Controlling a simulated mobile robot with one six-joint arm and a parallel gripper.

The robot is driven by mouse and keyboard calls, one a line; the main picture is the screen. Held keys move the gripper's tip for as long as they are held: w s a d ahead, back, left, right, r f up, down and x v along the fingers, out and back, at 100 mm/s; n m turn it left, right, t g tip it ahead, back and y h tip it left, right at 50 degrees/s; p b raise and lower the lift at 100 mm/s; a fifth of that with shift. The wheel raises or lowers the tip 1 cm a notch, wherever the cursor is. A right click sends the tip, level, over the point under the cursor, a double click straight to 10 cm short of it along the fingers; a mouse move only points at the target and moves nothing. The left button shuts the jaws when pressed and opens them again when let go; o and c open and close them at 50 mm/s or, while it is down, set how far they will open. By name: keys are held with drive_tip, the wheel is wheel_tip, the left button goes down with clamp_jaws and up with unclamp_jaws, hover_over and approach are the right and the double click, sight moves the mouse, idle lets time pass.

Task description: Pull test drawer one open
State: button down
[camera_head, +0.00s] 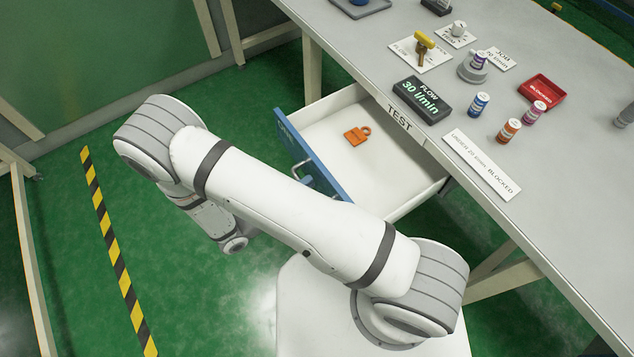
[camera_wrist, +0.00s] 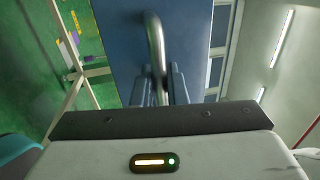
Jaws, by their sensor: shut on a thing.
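The test drawer (camera_head: 385,188) stands pulled out from under the table edge marked TEST. It has a white inside and a blue front (camera_head: 312,163). An orange padlock-shaped tag (camera_head: 357,134) lies on its floor. A metal handle (camera_head: 304,176) is on the blue front, partly hidden by my arm. In the wrist view the curved handle (camera_wrist: 154,45) runs down between the fingers of my gripper (camera_wrist: 168,85), which is shut on it. In the head view my arm hides the gripper.
On the table (camera_head: 345,45) stand a flow display (camera_head: 422,100) reading 30 l/min, several small vials, a red tray (camera_head: 541,92) and a valve with a yellow handle (camera_head: 424,42). A sign (camera_head: 482,164) lies along the front edge. Green floor is clear left of my arm, with a striped line (camera_head: 115,245).

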drive_tip(key=shift+s+a, duration=0.2)
drive_tip(key=shift+a, duration=0.35)
drive_tip(key=c, duration=1.8)
unclamp_jaws()
drive_tip(key=v, duration=0.7)
drive_tip(key=shift+s+a, duration=0.2)
drive_tip(key=shift+a, duration=0.15)
